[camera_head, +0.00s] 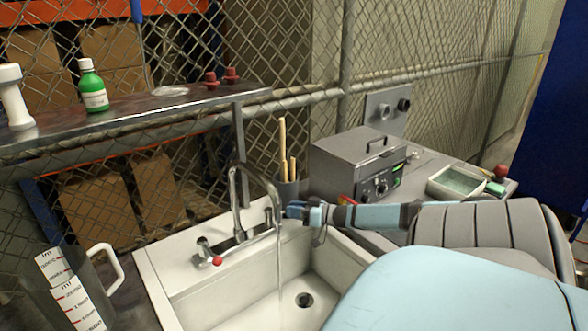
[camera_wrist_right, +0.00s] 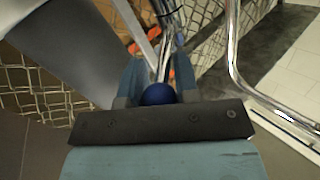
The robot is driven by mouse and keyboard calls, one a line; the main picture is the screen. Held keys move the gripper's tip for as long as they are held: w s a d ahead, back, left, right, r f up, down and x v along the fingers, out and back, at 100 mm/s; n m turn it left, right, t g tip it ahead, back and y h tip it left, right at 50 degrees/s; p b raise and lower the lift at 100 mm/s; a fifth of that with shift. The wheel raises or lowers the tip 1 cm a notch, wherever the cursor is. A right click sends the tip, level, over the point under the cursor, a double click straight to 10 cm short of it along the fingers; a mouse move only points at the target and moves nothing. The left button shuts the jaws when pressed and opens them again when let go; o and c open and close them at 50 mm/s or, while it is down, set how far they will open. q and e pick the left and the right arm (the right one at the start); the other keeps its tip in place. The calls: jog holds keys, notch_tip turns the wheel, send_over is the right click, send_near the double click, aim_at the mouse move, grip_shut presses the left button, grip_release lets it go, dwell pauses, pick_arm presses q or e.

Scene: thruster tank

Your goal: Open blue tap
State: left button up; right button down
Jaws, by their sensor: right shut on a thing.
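The chrome faucet (camera_head: 236,195) stands at the back of the white sink (camera_head: 180,265). A thin stream of water appears to fall from its spout into the basin. The red tap (camera_head: 217,260) is on the faucet's left side. My right gripper (camera_head: 290,211) reaches in from the right to the faucet's right side. In the right wrist view, the blue tap's round knob (camera_wrist_right: 158,94) sits between the fingers of my right gripper (camera_wrist_right: 158,78), which is shut on it. In the head view the gripper mostly hides this knob. My left gripper is not in view.
A grey box device (camera_head: 355,165) and a tray of liquid (camera_head: 455,185) stand on the counter at right. A clear measuring jug (camera_head: 75,290) is at left. A shelf holds a green bottle (camera_head: 93,88).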

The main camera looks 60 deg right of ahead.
jog(key=c, duration=0.9)
grip_release()
jog(key=shift+o, duration=0.2)
notch_tip(320, 180, up, 20)
jog(key=p, duration=0.5)
jog(key=shift+c, duration=0.2)
